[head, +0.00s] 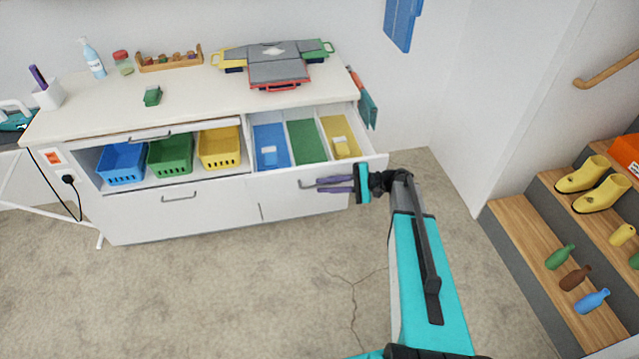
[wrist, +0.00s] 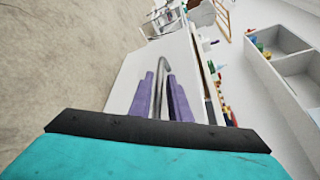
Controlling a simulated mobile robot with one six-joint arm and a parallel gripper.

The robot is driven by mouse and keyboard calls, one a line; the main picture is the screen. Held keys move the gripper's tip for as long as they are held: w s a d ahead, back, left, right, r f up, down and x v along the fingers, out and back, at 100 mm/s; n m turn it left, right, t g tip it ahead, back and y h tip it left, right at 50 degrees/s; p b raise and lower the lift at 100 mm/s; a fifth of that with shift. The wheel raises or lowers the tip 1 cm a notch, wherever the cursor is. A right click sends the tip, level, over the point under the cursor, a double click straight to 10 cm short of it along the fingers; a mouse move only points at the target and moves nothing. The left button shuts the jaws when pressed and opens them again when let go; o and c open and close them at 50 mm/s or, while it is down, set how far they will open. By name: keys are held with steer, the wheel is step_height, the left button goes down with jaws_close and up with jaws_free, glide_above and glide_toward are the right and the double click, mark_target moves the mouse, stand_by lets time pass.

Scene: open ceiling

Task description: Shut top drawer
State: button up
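The top drawer (head: 376,162) at the right of the white cabinet is pulled out. Its inside shows blue, green and yellow sections. A grey bar handle (head: 308,184) is on its front, and the handle also shows in the wrist view (wrist: 163,66). My gripper (head: 328,184) is at the drawer front, by the handle. In the wrist view its two purple fingers (wrist: 161,97) stand a little apart, one on each side of the handle. The fingers look open, with no clear grip on the handle. Part of the handle is hidden by the fingers in the head view.
Blue, green and yellow baskets (head: 171,155) stand in the open shelf left of the drawer. The countertop (head: 200,103) holds a grey folded appliance (head: 278,66) and small items. Wooden steps (head: 520,235) with boots and bottles stand at the right. The floor before the cabinet is clear.

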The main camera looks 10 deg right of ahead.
steer(key=shift+x, duration=1.05)
steer(key=shift+c, duration=0.3)
jaws_close()
steer(key=shift+w, duration=0.1)
